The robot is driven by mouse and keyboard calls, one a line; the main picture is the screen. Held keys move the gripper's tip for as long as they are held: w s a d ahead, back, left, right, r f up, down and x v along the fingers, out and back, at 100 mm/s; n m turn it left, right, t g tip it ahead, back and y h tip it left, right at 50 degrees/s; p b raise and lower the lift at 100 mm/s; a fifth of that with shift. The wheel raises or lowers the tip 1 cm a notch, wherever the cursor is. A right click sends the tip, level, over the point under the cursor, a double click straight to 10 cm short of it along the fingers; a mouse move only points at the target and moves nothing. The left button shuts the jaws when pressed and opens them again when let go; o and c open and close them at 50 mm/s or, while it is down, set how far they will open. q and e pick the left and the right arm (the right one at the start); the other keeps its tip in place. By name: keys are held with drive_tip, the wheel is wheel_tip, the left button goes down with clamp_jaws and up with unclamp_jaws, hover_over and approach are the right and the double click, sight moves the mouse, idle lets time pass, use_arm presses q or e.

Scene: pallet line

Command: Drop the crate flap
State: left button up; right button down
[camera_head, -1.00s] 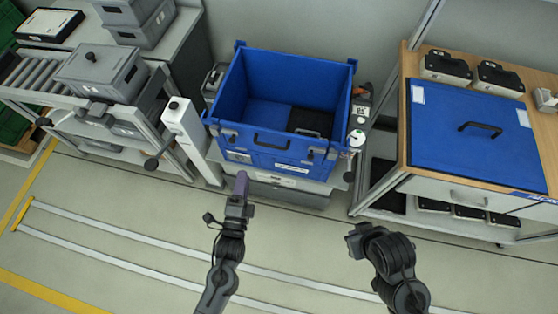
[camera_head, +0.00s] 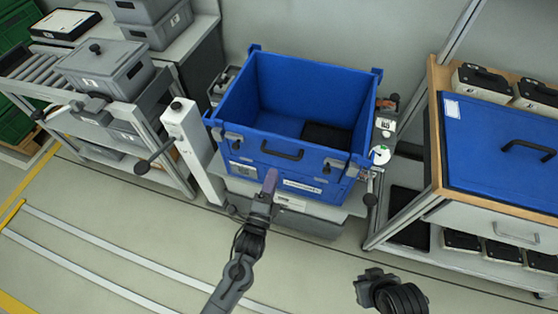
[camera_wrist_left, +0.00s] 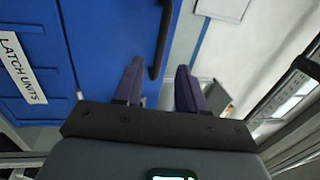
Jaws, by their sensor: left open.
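The blue crate (camera_head: 240,95) stands upright on a grey stand, open at the top, with a dark panel inside on its floor. Its front flap (camera_head: 240,150) is up and carries a black handle (camera_head: 281,151), grey latches (camera_head: 334,164) and a white label. My left gripper (camera_head: 270,178) is in front of the flap, just below the handle. In the left wrist view its two fingers (camera_wrist_left: 158,80) are apart, with the black handle (camera_wrist_left: 161,40) appearing between them; contact cannot be told. A "LATCH UNITS" label (camera_wrist_left: 22,68) shows on the blue face. My right gripper (camera_head: 374,280) is low right, its jaws unclear.
A white post (camera_head: 190,140) stands left of the crate, beside a roller rack with a grey lidded box (camera_head: 105,68). At right, a wooden-edged bench (camera_head: 440,130) holds a blue panel (camera_head: 500,150) with a handle and several black-topped cases. The floor in front is open.

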use_arm(q)
drive_tip(key=b+x, duration=0.1)
drive_tip(key=x, duration=0.6)
drive_tip(key=shift+c, duration=0.4)
clamp_jaws()
